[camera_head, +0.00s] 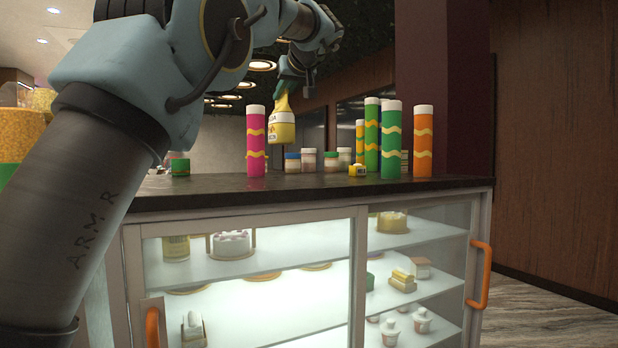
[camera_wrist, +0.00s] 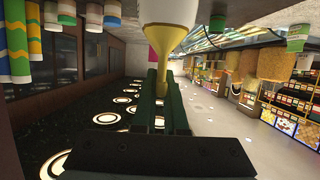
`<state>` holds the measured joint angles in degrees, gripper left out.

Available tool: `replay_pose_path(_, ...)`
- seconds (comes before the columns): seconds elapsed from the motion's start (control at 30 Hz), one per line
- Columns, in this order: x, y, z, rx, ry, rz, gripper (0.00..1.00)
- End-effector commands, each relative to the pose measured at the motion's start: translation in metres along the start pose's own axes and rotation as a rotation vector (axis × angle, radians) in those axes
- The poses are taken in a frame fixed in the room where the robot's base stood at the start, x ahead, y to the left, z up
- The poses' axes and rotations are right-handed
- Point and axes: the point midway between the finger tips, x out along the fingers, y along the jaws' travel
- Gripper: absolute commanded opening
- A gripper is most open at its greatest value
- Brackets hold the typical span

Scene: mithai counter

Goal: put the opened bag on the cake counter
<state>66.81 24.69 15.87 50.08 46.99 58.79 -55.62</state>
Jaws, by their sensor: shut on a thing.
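My gripper (camera_head: 288,90) is shut on the neck of a yellow bag (camera_head: 281,128) with a white label band. The bag hangs below the gripper, above the dark top of the cake counter (camera_head: 225,187), and looks apart from it. In the wrist view the green fingers (camera_wrist: 160,95) pinch the narrow yellow neck of the bag (camera_wrist: 166,35). The view is turned, so the bag extends toward the top edge and its far end is cut off. I cannot tell whether the bag is opened.
A pink tube (camera_head: 256,140) stands left of the bag. Green tubes (camera_head: 391,140) and an orange tube (camera_head: 423,140) stand to the right. Small jars (camera_head: 309,160) and a small yellow item (camera_head: 357,170) sit on the top. The glass case below holds cakes and has orange handles (camera_head: 479,275).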

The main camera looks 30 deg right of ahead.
Motion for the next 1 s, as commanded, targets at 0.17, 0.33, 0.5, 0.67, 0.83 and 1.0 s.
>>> replay_pose_path(0.17,0.002,0.000,0.015,0.001,0.002,-0.001,0.00)
replay_pose_path(0.33,0.012,0.000,0.042,0.001,0.003,0.001,0.00)
replay_pose_path(0.5,0.017,0.001,0.056,0.000,0.005,0.001,0.00)
replay_pose_path(0.67,0.025,0.000,0.077,0.001,0.003,0.000,0.00)
replay_pose_path(0.83,0.030,0.000,0.092,0.000,0.005,0.000,0.00)
replay_pose_path(1.0,0.031,0.000,0.093,-0.002,0.006,0.001,0.00)
